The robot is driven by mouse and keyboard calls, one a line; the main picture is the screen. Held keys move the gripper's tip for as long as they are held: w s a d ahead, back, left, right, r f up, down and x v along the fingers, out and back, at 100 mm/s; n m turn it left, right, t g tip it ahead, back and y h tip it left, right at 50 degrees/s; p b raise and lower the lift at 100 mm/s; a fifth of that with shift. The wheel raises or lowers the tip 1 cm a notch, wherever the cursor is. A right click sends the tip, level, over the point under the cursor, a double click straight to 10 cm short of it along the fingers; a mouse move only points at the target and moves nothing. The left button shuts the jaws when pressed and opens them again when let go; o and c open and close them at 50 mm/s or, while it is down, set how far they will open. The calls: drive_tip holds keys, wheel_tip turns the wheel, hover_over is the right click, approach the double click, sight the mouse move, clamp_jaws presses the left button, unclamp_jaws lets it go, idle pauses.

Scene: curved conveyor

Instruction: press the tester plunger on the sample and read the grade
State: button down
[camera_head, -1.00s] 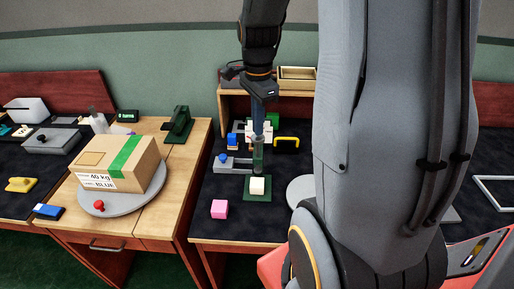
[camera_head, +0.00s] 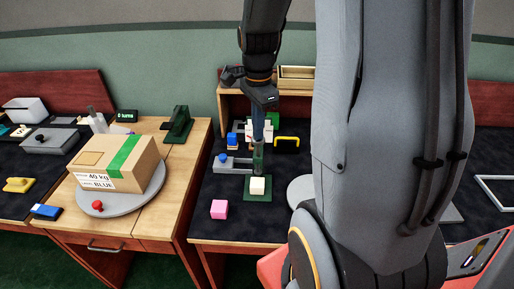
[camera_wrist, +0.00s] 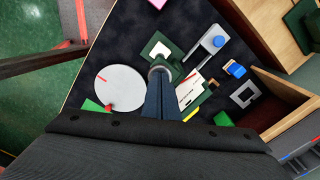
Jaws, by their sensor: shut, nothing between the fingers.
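The tester has a dark green base plate (camera_head: 265,197) with an upright green plunger (camera_head: 258,158) standing over it. The cream-white sample block (camera_head: 257,186) sits on the base under the plunger. My gripper (camera_head: 258,135) points straight down, its blue fingers shut and empty, directly above the plunger. In the wrist view the fingers (camera_wrist: 161,84) end at the plunger's round grey top (camera_wrist: 159,71); they look to be touching it, and partly hide it. The sample (camera_wrist: 163,52) and base plate (camera_wrist: 152,42) show just beyond. I cannot make out a grade reading.
A grey slide with a blue knob (camera_head: 222,158) is left of the tester, a pink block (camera_head: 219,209) in front. A grey disc (camera_wrist: 120,87) and a white-and-red card (camera_wrist: 190,90) lie nearby. A boxed carton (camera_head: 118,163) stands on the left table.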

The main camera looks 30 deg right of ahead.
sight(258, 142)
drive_tip(key=shift+f+b, duration=1.2)
drive_tip(key=shift+f, duration=1.25)
wheel_tip(258, 142, up, 9)
drive_tip(key=p, duration=0.7)
drive_tip(key=shift+p, duration=0.3)
drive_tip(key=shift+f, duration=0.1)
drive_tip(key=s+a+f+n+b, duration=0.3)
drive_tip(key=a+n, duration=0.3)
drive_tip(key=n, duration=0.3)
drive_tip(key=s+a+f+n+t+b, duration=0.1)
drive_tip(key=s+a+f+n+b, duration=0.2)
drive_tip(key=a+n, duration=0.4)
drive_tip(key=s+n, duration=0.1)
drive_tip(key=n, duration=0.1)
drive_tip(key=shift+s+n+b, duration=0.3)
drive_tip(key=shift+n, duration=0.1)
drive_tip(key=shift+f, duration=0.1)
